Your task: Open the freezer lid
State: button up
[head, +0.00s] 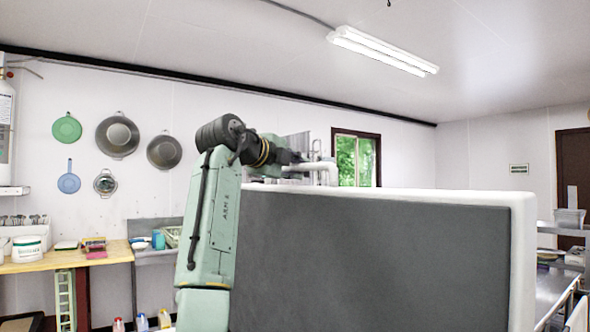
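The freezer lid (380,262) stands raised and steep. It fills the lower middle and right of the head view, with a broad dark grey face and a white rim along the top and right. A white bar (322,166), which looks like the lid's handle, sticks up above the top rim. My arm rises at the lid's left edge and bends right over its top. My gripper (295,158) is the small dark end at the left part of the bar. Its fingers are too small to tell open or shut, or whether they touch the bar. The freezer body is hidden.
A wooden counter (70,264) with tubs stands at the left, beside a metal sink unit (155,256). Pans (117,135) hang on the back wall. A metal table (553,290) stands right of the lid.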

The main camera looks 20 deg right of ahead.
jog(key=shift+o, duration=1.3)
jog(key=shift+f, duration=0.1)
jog(key=v, duration=1.2)
